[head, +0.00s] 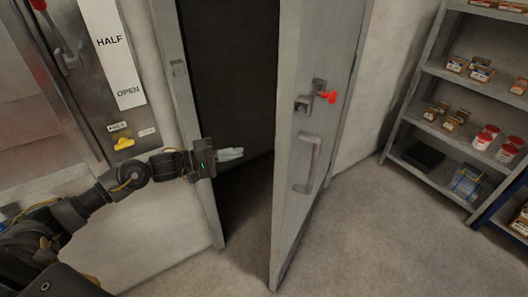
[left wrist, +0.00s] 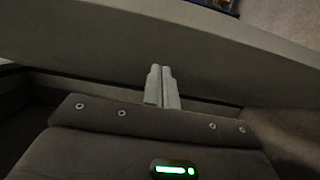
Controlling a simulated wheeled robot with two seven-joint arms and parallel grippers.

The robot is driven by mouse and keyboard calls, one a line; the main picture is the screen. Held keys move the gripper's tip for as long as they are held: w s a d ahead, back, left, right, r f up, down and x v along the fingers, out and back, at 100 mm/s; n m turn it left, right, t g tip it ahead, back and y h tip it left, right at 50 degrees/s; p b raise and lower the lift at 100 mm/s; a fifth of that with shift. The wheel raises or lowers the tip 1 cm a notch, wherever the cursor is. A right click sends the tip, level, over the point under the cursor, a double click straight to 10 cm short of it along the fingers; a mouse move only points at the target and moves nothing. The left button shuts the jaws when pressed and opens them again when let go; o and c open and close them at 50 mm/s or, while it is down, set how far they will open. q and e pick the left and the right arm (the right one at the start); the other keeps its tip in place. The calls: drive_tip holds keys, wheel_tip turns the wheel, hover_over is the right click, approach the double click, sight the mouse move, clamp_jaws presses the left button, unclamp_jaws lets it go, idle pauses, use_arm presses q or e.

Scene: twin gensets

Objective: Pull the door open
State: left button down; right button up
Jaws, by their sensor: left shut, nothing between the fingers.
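The grey door (head: 319,120) stands part open in the head view, with a dark gap between it and the door frame (head: 201,150) on its left. A grey pull handle (head: 307,163) and a latch with a red knob (head: 328,97) are on the door's face. My left gripper (head: 236,154) reaches in from the left across the frame into the gap, left of the door's free edge. Its fingers are shut and empty. In the left wrist view the shut fingertips (left wrist: 161,75) point at a grey panel (left wrist: 130,42), likely the door; contact cannot be told. My right gripper is not in view.
Grey shelves (head: 478,93) with small boxes and red-and-white cans stand at the right. A wall panel with HALF and OPEN labels (head: 112,50) and a yellow knob (head: 124,143) is at the left. The floor (head: 365,245) right of the door is clear.

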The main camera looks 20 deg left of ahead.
use_arm(q)
drive_tip(key=w+d+p, duration=0.3)
drive_tip(key=d, duration=0.5)
drive_tip(key=shift+d, duration=0.15)
drive_tip(key=shift+d, duration=0.1)
